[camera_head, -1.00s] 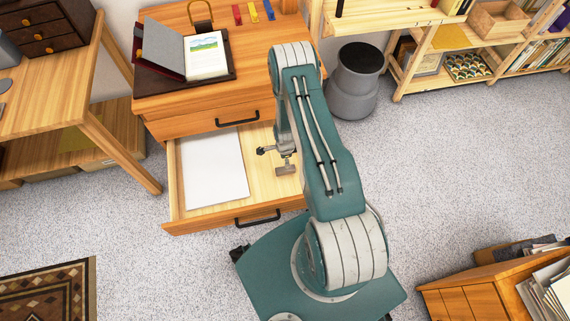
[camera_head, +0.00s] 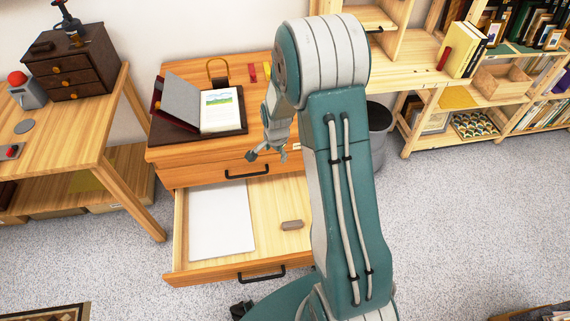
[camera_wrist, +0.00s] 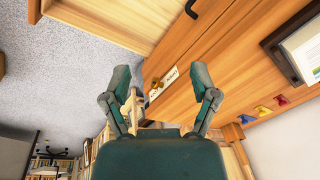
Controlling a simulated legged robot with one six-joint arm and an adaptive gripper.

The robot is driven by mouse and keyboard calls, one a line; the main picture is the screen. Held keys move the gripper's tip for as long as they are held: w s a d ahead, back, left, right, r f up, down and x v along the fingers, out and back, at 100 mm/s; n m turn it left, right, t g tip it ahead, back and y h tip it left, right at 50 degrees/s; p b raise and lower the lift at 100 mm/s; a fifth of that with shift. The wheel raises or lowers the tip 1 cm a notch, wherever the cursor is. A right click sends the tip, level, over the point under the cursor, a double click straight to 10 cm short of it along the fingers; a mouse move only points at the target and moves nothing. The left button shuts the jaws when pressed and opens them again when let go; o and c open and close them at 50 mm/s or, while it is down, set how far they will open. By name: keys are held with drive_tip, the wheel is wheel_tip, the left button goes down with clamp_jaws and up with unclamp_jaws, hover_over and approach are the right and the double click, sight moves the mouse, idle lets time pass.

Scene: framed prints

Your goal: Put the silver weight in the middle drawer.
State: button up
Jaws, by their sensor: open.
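A small grey-brown block, which looks like the silver weight (camera_head: 292,225), lies in the right part of the open drawer (camera_head: 268,210). This drawer is directly below the closed top drawer (camera_head: 208,168) of the wooden cabinet. A white sheet or flat pad (camera_head: 222,222) lies in its left part. My gripper (camera_head: 266,155) is open and empty, above and behind the weight, in front of the top drawer. In the wrist view my gripper (camera_wrist: 161,75) has its fingers spread apart, and the open drawer (camera_wrist: 100,22) is at upper left. The weight is not visible there.
A brass key or lock with a label (camera_wrist: 170,75) is on the cabinet front. A side table (camera_head: 70,130) stands left, and a grey bin (camera_head: 379,128) and shelves (camera_head: 470,95) are behind right. My arm hides the drawer's right end.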

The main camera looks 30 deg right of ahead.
drive_tip(key=s+a+r+n+t, duration=0.1)
drive_tip(key=s+a+r+n, duration=0.15)
drive_tip(key=s+r, duration=0.4)
drive_tip(key=s+a+r+n+t, duration=0.15)
drive_tip(key=s+r+n, duration=0.25)
drive_tip(key=r, duration=0.6)
drive_tip(key=s+a+r+n, duration=0.3)
drive_tip(key=s+r, duration=0.2)
drive_tip(key=r, duration=0.4)
drive_tip(key=s+a+r+n+t, duration=0.1)
drive_tip(key=s+a+r+n, duration=0.1)
drive_tip(key=s, duration=0.7)
drive_tip(key=shift+s+r+n, duration=0.3)
drive_tip(key=shift+r+n, duration=0.15)
drive_tip(key=shift+n, duration=0.6)
